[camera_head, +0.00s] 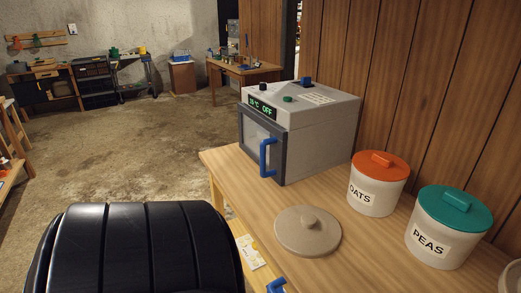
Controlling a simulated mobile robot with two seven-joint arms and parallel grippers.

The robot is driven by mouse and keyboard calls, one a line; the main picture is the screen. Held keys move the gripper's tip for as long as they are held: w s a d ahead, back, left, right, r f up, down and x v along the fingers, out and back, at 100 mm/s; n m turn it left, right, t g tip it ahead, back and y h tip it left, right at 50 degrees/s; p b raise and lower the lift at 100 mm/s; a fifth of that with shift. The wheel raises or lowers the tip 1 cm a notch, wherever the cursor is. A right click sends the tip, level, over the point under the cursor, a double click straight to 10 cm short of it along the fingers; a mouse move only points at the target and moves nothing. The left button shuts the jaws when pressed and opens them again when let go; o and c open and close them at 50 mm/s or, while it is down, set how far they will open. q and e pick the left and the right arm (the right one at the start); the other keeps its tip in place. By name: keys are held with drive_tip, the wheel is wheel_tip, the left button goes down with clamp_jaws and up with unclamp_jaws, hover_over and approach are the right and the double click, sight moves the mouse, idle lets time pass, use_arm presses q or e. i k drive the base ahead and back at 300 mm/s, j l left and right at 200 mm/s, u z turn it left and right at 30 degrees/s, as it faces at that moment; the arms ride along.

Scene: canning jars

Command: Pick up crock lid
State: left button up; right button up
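A round beige-grey lid (292,232) with a small central knob lies flat, knob up, on the wooden table. It looks like the crock lid. It rests in front of the grey oven and left of the labelled canisters, close to the table's left edge. Nothing covers it. A pale rounded object (512,278) is cut off at the lower right corner, and I cannot tell what it is. Neither of my grippers can be made out in this view.
A grey oven (320,125) with a blue handle and closed door stands behind the lid. An orange-lidded OATS canister (370,200) and a green-lidded PEAS canister (435,245) stand to the right. A wood-panelled wall (430,80) borders the wooden table (235,168). A large black ribbed shape fills the lower left.

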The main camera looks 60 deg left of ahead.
sight(308, 232)
drive_tip(key=u, duration=1.6)
drive_tip(key=j+u, duration=0.15)
drive_tip(key=i+j, duration=0.15)
drive_tip(key=j, duration=0.2)
drive_tip(key=i+j+z, duration=0.15)
drive_tip(key=i+j, duration=0.2)
drive_tip(key=j, duration=0.3)
drive_tip(key=i+j+z, duration=0.15)
drive_tip(key=j, duration=0.2)
